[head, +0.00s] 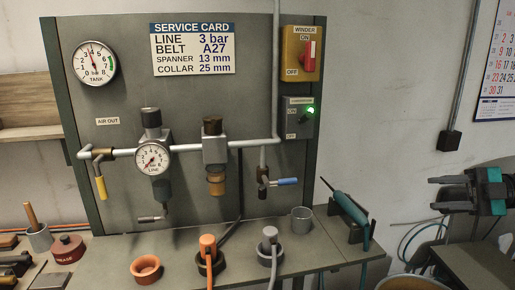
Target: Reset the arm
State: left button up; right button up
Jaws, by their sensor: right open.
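My right gripper (440,192) is at the right edge of the head view, its dark fingers pointing left, apart and with nothing between them. It is in the air, to the right of the panel and clear of it. My left gripper is not in view.
A grey panel (100,215) carries gauges, a regulator (153,157), valves and the winder switch (300,53). Air around my right gripper is free.

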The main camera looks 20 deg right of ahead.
jog(key=a+f+m+t+h, duration=0.4)
jog(key=a+f+m, duration=0.3)
jog(key=a+f, duration=0.5)
jog(key=a+f+m+t+h, duration=0.35)
jog(key=a+f+m, duration=0.4)
jog(key=f, duration=0.85)
jog(key=s+a+f+m+g+h, duration=0.1)
jog(key=s+a+f+g+h, duration=0.5)
jog(key=s, duration=0.4)
jog(key=a+f+m+y, duration=0.1)
jog(key=a+m, duration=0.4)
jog(key=a, duration=0.4)
jog(key=shift+w+a+t, duration=0.2)
jog(key=shift+w+t, duration=0.15)
